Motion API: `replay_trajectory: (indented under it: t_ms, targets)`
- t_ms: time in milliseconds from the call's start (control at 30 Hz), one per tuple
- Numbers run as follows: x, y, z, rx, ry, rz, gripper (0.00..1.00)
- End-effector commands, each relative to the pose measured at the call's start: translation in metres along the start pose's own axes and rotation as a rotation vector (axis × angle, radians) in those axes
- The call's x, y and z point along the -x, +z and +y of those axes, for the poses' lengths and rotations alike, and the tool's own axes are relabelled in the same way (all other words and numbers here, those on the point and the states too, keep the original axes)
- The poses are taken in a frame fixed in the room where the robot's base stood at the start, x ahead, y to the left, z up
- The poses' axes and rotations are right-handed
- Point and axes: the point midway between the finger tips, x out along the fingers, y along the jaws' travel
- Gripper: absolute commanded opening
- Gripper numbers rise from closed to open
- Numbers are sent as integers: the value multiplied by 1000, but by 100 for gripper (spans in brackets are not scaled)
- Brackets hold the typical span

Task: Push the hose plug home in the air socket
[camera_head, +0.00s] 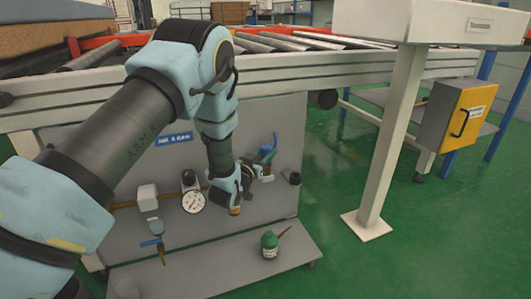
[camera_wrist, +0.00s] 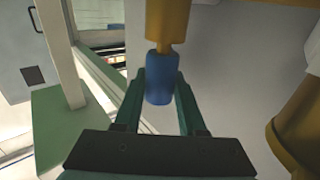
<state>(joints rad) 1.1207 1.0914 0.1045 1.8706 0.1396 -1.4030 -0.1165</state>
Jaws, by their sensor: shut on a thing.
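In the wrist view, my gripper (camera_wrist: 160,82) has its two dark green fingers on either side of a blue cylinder, which I take to be the hose plug (camera_wrist: 160,88). My gripper is shut on it. A brass stepped fitting (camera_wrist: 166,22) meets the far end of the blue body in line. I cannot tell whether this brass is the socket or part of the plug, nor how deep any joint is. In the head view, my gripper (camera_head: 252,168) is at the right part of the grey panel, near a blue piece (camera_head: 268,152); my wrist hides much there.
The grey panel (camera_head: 125,228) carries a pressure gauge (camera_head: 193,202) and a blue-levered valve (camera_head: 150,242). A green oil can (camera_head: 269,246) stands on the shelf below. A roller conveyor (camera_head: 285,65) runs above. A large brass part (camera_wrist: 300,120) is close on the right in the wrist view.

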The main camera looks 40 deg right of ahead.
Motion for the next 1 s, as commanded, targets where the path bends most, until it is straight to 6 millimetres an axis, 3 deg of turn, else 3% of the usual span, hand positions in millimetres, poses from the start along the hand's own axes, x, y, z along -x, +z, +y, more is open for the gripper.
replay_trajectory:
  t_ms: [433, 1000]
  targets:
    - [0, 5, 0, 0, 0, 0, 0]
    - [0, -17, 0, 0, 0, 1, 0]
